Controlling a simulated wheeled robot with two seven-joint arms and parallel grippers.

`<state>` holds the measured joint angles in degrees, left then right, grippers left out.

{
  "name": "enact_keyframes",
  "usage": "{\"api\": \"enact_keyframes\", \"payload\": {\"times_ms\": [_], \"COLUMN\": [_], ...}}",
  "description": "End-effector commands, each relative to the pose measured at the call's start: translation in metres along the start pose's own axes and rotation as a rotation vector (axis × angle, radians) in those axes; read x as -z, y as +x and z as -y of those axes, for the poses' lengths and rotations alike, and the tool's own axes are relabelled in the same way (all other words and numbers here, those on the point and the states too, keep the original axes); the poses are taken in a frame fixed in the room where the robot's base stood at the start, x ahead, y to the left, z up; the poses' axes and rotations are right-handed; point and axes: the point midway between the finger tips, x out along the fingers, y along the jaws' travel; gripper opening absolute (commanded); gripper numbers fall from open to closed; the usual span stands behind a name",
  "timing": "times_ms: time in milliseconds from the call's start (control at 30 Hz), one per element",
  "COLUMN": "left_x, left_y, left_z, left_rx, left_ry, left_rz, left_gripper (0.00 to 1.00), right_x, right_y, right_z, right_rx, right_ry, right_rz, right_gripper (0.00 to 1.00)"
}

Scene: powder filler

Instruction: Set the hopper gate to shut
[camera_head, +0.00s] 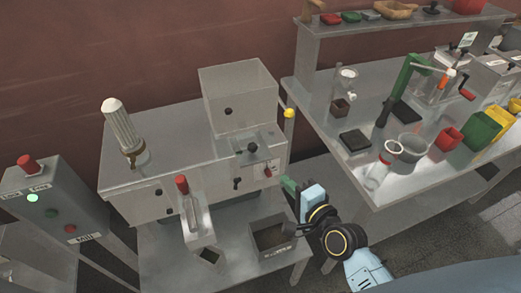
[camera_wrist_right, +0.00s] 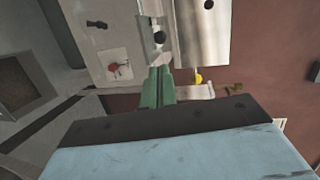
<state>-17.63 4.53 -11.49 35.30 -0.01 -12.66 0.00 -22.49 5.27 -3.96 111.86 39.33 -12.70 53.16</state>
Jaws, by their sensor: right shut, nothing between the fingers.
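The filler machine (camera_head: 150,180) stands at the left middle, with the grey box-shaped hopper (camera_head: 240,97) on top. Below the hopper, a plate holds a black knob (camera_head: 253,147); it also shows in the right wrist view (camera_wrist_right: 159,38). A yellow ball knob (camera_head: 289,113) stands on a rod at the machine's right side, and shows in the wrist view (camera_wrist_right: 197,78). I cannot tell which knob works the gate. My right gripper (camera_head: 289,186) has green fingers (camera_wrist_right: 158,72), shut and empty, in front of the machine's right end, apart from both knobs. My left gripper is out of view.
A red switch (camera_head: 267,171) sits on the machine's front, near my fingers. An open bin (camera_head: 270,238) stands below, left of my right gripper. A bench (camera_head: 365,185) with jars and boxes is at the right. A control box (camera_head: 55,205) is at the left.

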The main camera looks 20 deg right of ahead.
Motion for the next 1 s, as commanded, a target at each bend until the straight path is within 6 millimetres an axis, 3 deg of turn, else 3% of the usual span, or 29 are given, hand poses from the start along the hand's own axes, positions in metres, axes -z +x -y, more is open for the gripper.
{"api": "enact_keyframes", "payload": {"times_ms": [167, 600, 800, 1000], "left_x": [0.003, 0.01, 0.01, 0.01], "left_y": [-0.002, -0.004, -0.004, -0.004], "left_z": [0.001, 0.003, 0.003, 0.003], "left_rx": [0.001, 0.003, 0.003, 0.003], "left_ry": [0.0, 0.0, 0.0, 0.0], "left_rz": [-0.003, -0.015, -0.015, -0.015], "left_gripper": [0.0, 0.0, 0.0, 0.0], "right_x": [0.0, -0.001, 0.0, 0.0], "right_y": [0.021, 0.108, 0.131, 0.138], "right_z": [0.003, 0.002, 0.002, 0.002], "right_rx": [0.007, 0.004, 0.003, 0.004], "right_ry": [0.005, 0.001, 0.001, 0.001], "right_rz": [0.0, 0.001, 0.001, 0.0], "right_gripper": [0.0, 0.0, 0.0, 0.0]}}
